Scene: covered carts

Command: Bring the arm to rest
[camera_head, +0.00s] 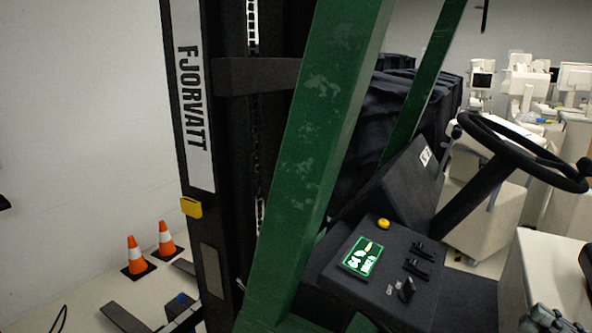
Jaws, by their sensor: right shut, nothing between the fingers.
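My right gripper (552,321) is at the bottom right corner, partly cut off by the lower edge. It is shut and empty, apart from the forklift's console. A white block-like shape (552,268) lies just above it; I cannot tell whether it belongs to my arm. My left gripper is not in view.
A forklift fills the middle, with a green frame post (318,130), a dark mast (232,140) and a black steering wheel (520,150). Its console (340,288) bears a yellow button (384,224) and levers. Two orange cones (136,257) stand left. Dark-covered carts (385,110) and white machines stand behind.

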